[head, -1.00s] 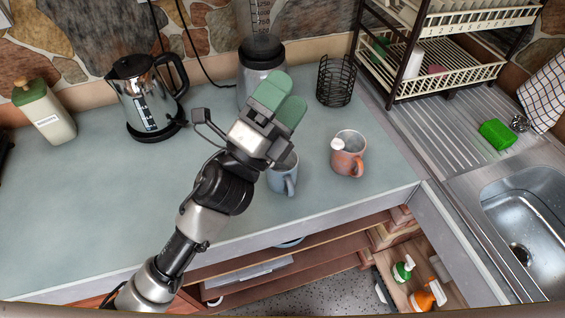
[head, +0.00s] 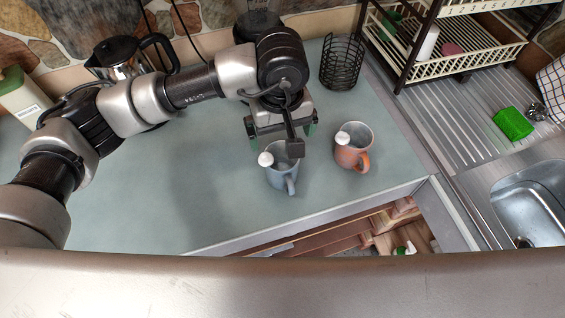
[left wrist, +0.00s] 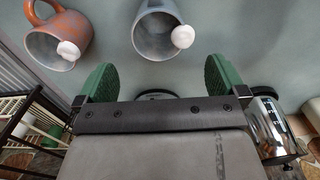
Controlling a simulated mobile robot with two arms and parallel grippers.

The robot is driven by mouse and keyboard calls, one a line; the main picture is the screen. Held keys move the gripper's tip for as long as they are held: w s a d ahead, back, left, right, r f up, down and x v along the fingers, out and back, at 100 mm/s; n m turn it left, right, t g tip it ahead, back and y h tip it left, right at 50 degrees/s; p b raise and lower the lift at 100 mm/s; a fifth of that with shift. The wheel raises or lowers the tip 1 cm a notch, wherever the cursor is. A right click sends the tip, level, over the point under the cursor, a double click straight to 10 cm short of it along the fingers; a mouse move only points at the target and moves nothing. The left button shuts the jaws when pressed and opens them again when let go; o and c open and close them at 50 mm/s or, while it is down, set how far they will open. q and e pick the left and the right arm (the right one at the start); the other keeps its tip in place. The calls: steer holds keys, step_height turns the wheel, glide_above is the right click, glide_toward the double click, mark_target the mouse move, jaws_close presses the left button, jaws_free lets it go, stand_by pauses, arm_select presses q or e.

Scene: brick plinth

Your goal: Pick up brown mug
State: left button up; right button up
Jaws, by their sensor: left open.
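The brown mug (head: 354,156) stands upright on the counter, right of a grey-blue mug (head: 283,176), its handle toward the front right. A white round piece shows at the rim of each mug. My left gripper (head: 282,138) points down just behind and above the grey-blue mug, left of the brown mug, open and with nothing seen between its fingers. In the left wrist view the brown mug (left wrist: 62,28) is at upper left and the grey-blue mug (left wrist: 152,38) at top centre, beyond the open green fingers (left wrist: 163,78). My right gripper is out of view.
A black wire basket (head: 341,62) stands behind the brown mug. A dish rack (head: 450,55) and a sink (head: 530,205) with a green sponge (head: 513,123) are at right. A kettle (head: 118,62) is at back left, partly behind my arm. The counter's front left is clear.

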mark_target(283, 158)
arm_select(q)
steer(key=f+p, duration=0.1)
steer(key=f, duration=0.1)
steer(key=f+p, duration=0.1)
steer(key=f, duration=0.2)
steer(key=f+p, duration=0.1)
steer(key=f, duration=0.2)
steer(key=shift+s+d+f+p, duration=0.15)
steer(key=shift+s+p, duration=0.1)
steer(key=shift+p, duration=0.15)
steer(key=shift+f, duration=0.4)
steer(key=shift+w, duration=0.1)
steer(key=shift+c, duration=0.3)
steer(key=c, duration=0.9)
steer(key=shift+r, duration=0.1)
